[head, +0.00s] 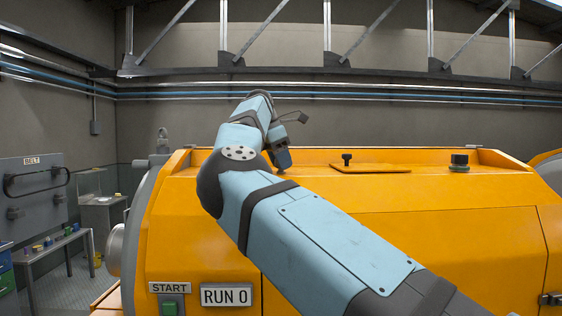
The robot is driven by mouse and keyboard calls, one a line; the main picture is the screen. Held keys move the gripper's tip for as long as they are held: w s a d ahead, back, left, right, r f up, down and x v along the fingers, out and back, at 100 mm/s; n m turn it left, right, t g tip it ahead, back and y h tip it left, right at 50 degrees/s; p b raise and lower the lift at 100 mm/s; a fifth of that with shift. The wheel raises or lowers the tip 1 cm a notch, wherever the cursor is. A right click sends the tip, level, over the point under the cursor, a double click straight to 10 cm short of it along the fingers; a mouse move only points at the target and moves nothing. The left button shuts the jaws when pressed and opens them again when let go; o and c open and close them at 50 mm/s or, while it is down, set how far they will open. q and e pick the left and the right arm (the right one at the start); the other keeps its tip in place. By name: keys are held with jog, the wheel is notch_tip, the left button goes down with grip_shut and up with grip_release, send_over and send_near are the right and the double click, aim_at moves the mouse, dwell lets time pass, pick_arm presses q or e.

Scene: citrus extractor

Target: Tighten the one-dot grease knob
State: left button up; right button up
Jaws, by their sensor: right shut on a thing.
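My right gripper (283,157) points down at the top of the orange machine (420,240), near its back edge. It is shut on what looks to be a grease knob, which the jaws and wrist hide. No dot marking can be read. A black T-shaped knob (347,159) stands on the top to the right of the gripper. A wider dark knob or cap (459,162) stands further right. My left gripper is not in view.
An orange lid plate (370,168) lies on the machine's top. A START button (169,308) and a RUN 0 sign (226,295) are on its front. A grey BELT board (33,195) and a bench (52,249) stand at left. My right arm covers much of the machine's middle.

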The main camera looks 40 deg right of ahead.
jog(key=m+g, duration=0.1)
jog(key=m, duration=0.2)
jog(key=shift+d+r, duration=0.1)
jog(key=shift+m+g+y, duration=0.3)
jog(key=shift+m+y, duration=0.1)
jog(key=shift+m, duration=0.3)
jog(key=shift+r, duration=0.1)
jog(key=o, duration=0.9)
